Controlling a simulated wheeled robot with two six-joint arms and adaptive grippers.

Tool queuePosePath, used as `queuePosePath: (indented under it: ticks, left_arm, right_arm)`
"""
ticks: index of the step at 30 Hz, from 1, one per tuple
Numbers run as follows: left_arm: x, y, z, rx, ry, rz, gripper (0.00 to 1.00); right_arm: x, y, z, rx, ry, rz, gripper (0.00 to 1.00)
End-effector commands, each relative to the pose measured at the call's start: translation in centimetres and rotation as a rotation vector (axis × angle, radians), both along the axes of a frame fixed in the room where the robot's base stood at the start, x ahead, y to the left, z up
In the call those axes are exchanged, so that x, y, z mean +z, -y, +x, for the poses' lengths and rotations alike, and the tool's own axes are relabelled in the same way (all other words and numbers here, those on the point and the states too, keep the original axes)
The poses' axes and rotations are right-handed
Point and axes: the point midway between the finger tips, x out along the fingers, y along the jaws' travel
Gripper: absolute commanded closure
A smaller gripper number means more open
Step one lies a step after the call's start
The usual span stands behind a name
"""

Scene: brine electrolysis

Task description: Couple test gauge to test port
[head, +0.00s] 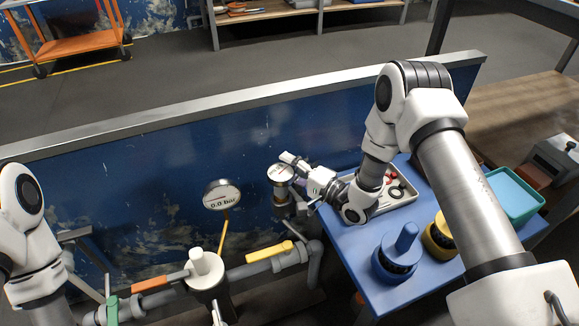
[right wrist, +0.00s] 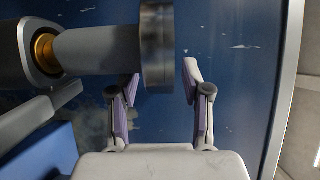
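The test gauge (head: 281,173), a round white-faced dial, stands upright over a vertical fitting with a brass band, the test port (head: 279,198), beside the pipework. In the right wrist view the gauge (right wrist: 157,45) shows edge-on as a disc with a grey stem. The stem meets a brass ring (right wrist: 43,52) at a dark fitting; I cannot tell how firmly they are joined. My right gripper (head: 293,168) is at the gauge from the right. In the wrist view its fingers (right wrist: 162,82) are open, one either side of the disc's edge, with gaps visible. My left gripper is out of view.
A second gauge (head: 222,195) reading 0.0 bar stands left on a yellow tube. A blue table (head: 345,240) holds a tray (head: 401,196) and blue and yellow knobbed objects.

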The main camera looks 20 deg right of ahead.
Motion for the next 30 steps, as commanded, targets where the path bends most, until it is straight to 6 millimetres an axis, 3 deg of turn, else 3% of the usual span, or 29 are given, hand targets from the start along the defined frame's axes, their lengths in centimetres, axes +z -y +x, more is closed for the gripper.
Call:
queuePosePath:
  ticks: [7,18,30]
  left_arm:
    - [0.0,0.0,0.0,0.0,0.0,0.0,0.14]
    - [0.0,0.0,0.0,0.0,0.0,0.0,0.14]
    - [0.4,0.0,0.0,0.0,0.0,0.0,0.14]
  right_arm:
    - [0.0,0.9,-1.2,-0.003,-0.002,0.001,0.52]
    - [0.1,4.0,-6.4,-0.002,-0.001,0.002,0.52]
    - [0.5,4.2,-6.8,0.0,0.0,0.0,0.52]
